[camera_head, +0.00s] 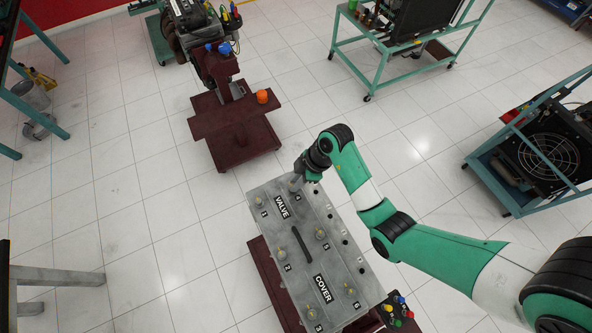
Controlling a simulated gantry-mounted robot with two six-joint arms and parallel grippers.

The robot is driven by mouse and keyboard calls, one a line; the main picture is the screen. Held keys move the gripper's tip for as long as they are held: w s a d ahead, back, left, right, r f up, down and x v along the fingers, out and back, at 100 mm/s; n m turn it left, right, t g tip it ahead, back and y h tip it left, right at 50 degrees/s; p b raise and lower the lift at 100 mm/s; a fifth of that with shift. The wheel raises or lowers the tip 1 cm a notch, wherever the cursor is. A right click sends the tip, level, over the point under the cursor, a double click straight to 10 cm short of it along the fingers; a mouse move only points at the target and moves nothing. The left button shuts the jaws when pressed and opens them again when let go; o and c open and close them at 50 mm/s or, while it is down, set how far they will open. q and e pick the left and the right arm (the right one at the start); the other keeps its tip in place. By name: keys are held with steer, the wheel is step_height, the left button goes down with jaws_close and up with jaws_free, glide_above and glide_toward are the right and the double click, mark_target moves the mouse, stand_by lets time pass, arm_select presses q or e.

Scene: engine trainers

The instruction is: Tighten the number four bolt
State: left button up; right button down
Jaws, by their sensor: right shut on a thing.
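The grey valve cover (302,243) lies flat on a dark red stand, with the words VALVE and COVER and numbered brass-coloured bolts on top. My right gripper (298,180) points down at the cover's far end, just above the number 4 label. It is shut at the place of the number four bolt, and its fingers mostly hide that bolt. Bolts one (261,202), two (279,252), three (311,313), five (320,234) and six (349,290) stand clear of it. My left gripper is out of view.
Small coloured knobs (397,310) sit at the stand's near right corner. A dark red engine stand (238,127) with an orange cap (262,97) is beyond the cover. Green-framed carts stand at the right (541,150) and back (378,70). Open tiled floor lies left of the cover.

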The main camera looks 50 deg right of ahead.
steer(key=shift+s+a+m+t+h, duration=0.1)
steer(key=shift+m+t+h, duration=0.3)
steer(key=shift+m, duration=0.8)
steer(key=c, duration=0.7)
jaws_free()
steer(key=shift+c, duration=0.2)
steer(key=shift+r, duration=0.1)
